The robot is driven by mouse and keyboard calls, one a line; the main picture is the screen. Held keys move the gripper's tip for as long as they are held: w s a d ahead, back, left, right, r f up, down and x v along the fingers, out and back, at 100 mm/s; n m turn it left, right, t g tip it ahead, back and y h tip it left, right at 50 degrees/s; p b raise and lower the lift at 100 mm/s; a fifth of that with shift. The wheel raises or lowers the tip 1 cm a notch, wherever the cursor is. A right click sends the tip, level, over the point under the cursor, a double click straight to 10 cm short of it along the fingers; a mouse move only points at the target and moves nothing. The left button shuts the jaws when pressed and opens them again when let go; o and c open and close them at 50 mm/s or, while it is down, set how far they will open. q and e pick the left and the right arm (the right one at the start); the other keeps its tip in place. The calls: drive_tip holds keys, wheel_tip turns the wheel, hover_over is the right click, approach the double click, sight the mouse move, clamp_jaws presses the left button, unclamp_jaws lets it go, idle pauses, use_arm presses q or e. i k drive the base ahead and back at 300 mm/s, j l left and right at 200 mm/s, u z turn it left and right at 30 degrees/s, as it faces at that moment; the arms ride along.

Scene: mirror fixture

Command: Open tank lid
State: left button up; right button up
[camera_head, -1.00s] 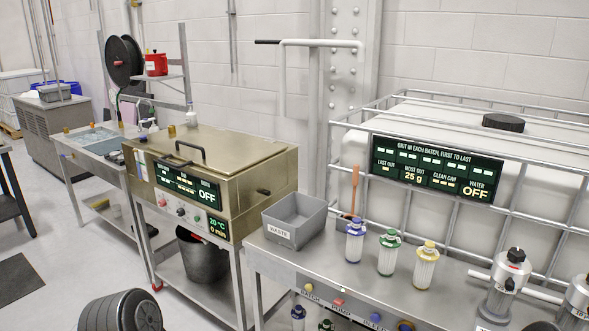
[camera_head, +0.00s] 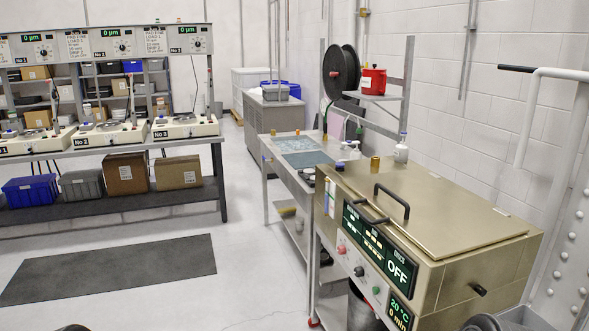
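The tank (camera_head: 470,268) is a brass-coloured box on a metal stand at the lower right of the head view. Its flat lid (camera_head: 440,215) lies closed on top, with a black bar handle (camera_head: 393,200) standing up near its left end. A second black handle (camera_head: 362,210) is on the front edge. The front panel reads OFF (camera_head: 398,272), 20 °C and 0 min. Neither of my grippers shows in this view.
A steel sink table (camera_head: 300,160) stands behind the tank. A workbench (camera_head: 110,140) with several gauge stations is at the left, with boxes on its lower shelf. A dark floor mat (camera_head: 110,268) lies ahead. Open floor lies between mat and tank.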

sight(442, 220)
drive_tip(key=i+j+u, duration=0.25)
drive_tip(key=i+u, duration=0.25)
drive_tip(key=i, duration=0.2)
drive_tip(key=i+l+u, duration=0.1)
drive_tip(key=i+u, duration=0.35)
drive_tip(key=i, duration=0.3)
drive_tip(key=i+l+u, duration=0.3)
drive_tip(key=i+u, duration=0.2)
drive_tip(key=i, duration=0.2)
drive_tip(key=i+u, duration=0.25)
drive_tip(key=i, duration=0.3)
drive_tip(key=z, duration=4.15)
